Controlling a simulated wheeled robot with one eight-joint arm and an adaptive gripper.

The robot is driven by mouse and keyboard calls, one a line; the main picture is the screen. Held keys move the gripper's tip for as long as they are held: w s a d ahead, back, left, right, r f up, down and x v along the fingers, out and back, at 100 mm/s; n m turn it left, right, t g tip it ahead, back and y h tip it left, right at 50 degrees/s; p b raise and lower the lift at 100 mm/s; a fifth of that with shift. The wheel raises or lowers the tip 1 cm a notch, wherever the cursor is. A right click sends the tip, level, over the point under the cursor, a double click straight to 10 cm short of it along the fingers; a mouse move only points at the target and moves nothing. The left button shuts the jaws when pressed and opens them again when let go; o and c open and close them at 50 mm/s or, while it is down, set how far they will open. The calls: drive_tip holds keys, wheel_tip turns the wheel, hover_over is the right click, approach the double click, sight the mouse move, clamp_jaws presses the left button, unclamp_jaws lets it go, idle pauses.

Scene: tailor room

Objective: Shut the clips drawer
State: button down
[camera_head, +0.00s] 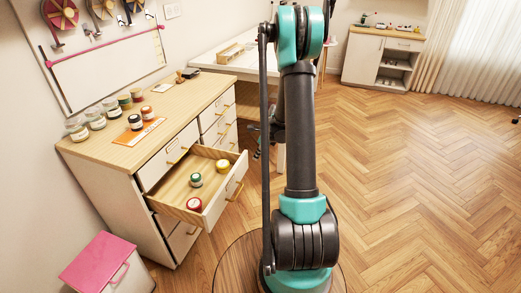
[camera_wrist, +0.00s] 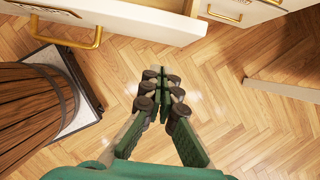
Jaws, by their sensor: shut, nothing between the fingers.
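One drawer (camera_head: 238,186) of the white wooden-topped cabinet stands pulled well out, with a gold handle on its white front. Inside lie a green jar (camera_head: 196,180), a red-topped jar (camera_head: 194,204) and a yellow jar (camera_head: 222,166); I see no label or clips. In the wrist view, a white drawer front (camera_wrist: 140,22) with a gold handle (camera_wrist: 92,38) crosses the top left. My gripper (camera_wrist: 163,72) is shut and empty, over the floor in that picture, apart from the drawer front. In the head view my arm mostly hides it.
The cabinet top (camera_head: 180,101) carries several jars and an orange sheet (camera_head: 140,130). A pink-lidded box (camera_head: 98,262) stands at the cabinet's near end. A white table (camera_head: 215,58) stands beyond. The wooden floor (camera_head: 420,170) to the right is clear.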

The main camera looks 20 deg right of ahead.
sight(245, 161)
drive_tip(key=shift+w+a, duration=0.6)
drive_tip(key=shift+a, duration=0.25)
drive_tip(key=shift+w+a, duration=0.6)
drive_tip(key=shift+a, duration=0.2)
drive_tip(key=w+a, duration=1.3)
drive_tip(key=a, duration=0.5)
drive_tip(key=shift+w+a, duration=0.2)
drive_tip(key=shift+d, duration=0.1)
